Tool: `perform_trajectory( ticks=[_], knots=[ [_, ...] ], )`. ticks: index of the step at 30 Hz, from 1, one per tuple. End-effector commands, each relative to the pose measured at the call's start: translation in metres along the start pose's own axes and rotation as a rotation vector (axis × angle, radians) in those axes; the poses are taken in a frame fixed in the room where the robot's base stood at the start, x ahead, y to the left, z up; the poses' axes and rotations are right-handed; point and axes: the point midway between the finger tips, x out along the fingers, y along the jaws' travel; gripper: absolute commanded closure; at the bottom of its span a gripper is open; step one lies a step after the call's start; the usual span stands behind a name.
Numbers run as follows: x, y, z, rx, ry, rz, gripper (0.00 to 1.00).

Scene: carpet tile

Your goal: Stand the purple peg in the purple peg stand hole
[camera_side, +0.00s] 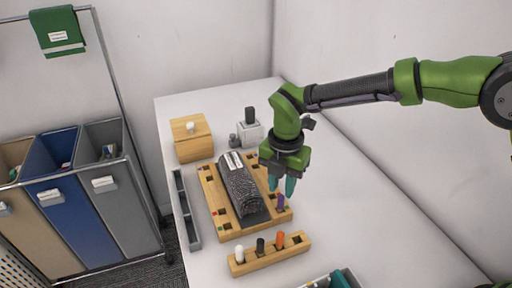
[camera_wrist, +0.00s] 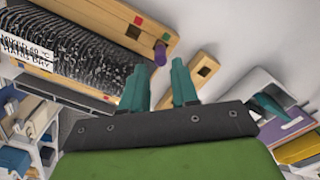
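The purple peg (camera_side: 281,203) stands upright at the near right corner of the wooden peg board (camera_side: 236,233), apparently seated in a corner hole. In the wrist view the purple peg (camera_wrist: 160,54) sticks out of the board's edge (camera_wrist: 105,12), near a small purple mark. The hole itself is hidden by the peg. My gripper (camera_side: 283,185) has two teal fingers and hovers just above and beside the peg. In the wrist view my gripper (camera_wrist: 160,78) is open, with an empty gap between its fingertips; the peg lies beyond them.
A wooden rack (camera_side: 262,262) with white, black and orange pegs stands in front. A wooden box (camera_side: 192,140) and a white holder (camera_side: 250,133) stand behind.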

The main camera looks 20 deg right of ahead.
Motion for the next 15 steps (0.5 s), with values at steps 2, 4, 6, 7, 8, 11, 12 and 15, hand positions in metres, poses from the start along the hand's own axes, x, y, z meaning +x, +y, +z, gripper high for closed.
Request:
perform_trajectory(
  ticks=[2,4,6,7,8,11,12,15],
  knots=[
    [0.006,0.000,0.000,0.001,-0.001,-0.001,0.71],
    [0.010,0.000,0.000,0.001,-0.001,0.000,0.71],
    [0.016,-0.001,0.000,0.001,0.000,-0.003,0.71],
    [0.020,-0.001,0.000,0.001,0.000,-0.003,0.71],
    [0.024,-0.001,0.000,0.000,0.000,-0.003,0.71],
    [0.041,-0.002,0.000,0.000,0.000,-0.004,0.71],
    [0.046,-0.001,0.000,0.000,-0.001,-0.003,0.71],
    [0.057,-0.001,0.000,0.000,0.000,-0.002,0.71]
  ],
)
